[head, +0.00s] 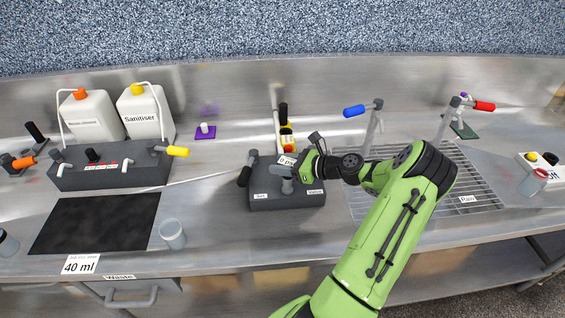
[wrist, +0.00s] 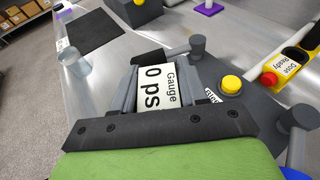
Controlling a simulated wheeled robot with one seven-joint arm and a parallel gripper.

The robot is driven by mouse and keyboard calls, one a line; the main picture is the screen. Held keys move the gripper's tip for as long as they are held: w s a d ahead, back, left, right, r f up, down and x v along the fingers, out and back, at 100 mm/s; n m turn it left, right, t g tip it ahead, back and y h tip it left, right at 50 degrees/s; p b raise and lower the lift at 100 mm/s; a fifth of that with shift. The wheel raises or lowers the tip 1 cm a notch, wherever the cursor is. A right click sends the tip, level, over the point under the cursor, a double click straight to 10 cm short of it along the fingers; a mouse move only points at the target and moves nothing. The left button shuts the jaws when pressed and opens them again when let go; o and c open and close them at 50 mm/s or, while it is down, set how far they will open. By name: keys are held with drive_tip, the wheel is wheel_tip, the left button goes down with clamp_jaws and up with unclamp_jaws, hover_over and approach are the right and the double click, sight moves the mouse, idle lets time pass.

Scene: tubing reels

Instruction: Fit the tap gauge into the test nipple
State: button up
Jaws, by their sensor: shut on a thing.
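My gripper (head: 292,168) is above the dark grey block (head: 262,203) in the middle of the counter. In the wrist view my gripper (wrist: 155,78) is shut on the tap gauge (wrist: 156,92), whose white label reads "Gauge" and "0 ps", the rest cut off. The gauge's label also shows in the head view (head: 287,160). A short grey upright stub (head: 287,186), perhaps the test nipple, stands on the block just under the gripper. I cannot tell whether the gauge touches it; in the wrist view the gauge and fingers hide the spot below.
The block has a black-handled lever (head: 245,176) at its left. A panel with red and yellow buttons (head: 286,138) is behind it. A clear cup (head: 172,233) stands at left.

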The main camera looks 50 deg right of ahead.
drive_tip(key=shift+f+b, duration=0.45)
drive_tip(key=shift+f, duration=0.9)
drive_tip(key=o, duration=1.2)
drive_tip(key=v, duration=1.5)
drive_tip(key=shift+s+r+p, duration=0.2)
drive_tip(key=shift+s+p, duration=0.15)
drive_tip(key=shift+d, duration=0.1)
